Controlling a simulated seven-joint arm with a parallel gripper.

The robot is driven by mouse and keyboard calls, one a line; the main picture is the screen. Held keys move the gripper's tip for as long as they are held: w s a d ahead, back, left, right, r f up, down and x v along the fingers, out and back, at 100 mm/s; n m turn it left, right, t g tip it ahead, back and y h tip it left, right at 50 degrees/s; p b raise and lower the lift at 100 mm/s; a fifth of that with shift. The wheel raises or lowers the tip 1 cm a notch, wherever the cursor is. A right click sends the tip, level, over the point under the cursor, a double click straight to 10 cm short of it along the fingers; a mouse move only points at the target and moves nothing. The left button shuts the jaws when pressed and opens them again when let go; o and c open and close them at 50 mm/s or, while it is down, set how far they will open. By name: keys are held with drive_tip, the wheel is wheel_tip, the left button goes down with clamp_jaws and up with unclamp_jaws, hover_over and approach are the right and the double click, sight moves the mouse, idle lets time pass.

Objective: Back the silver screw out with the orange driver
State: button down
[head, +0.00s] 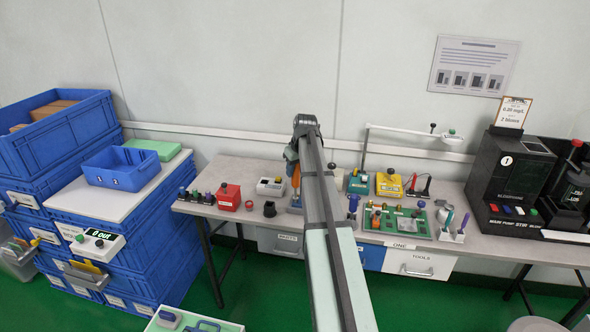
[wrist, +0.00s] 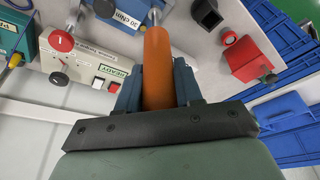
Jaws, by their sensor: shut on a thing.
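My gripper (wrist: 157,78) is shut on the handle of the orange driver (wrist: 156,60), one blue-grey finger on each side. In the head view the driver (head: 296,174) hangs upright below my gripper (head: 292,156), over the bench behind my arm. In the wrist view its metal shaft points away from the gripper toward a blue block (wrist: 124,14) marked "30 cNm". The shaft's tip is at the top edge of that view. I cannot make out the silver screw or tell whether the tip touches it.
A red box (head: 228,197) and a white box with red parts (head: 270,187) stand left of the driver. A green tray (head: 398,222) with parts lies to the right. A black machine (head: 508,170) stands far right.

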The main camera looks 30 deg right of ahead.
drive_tip(key=shift+f, duration=0.55)
idle(0.9)
drive_tip(key=shift+r, duration=0.4)
idle(1.4)
drive_tip(key=shift+r, duration=3)
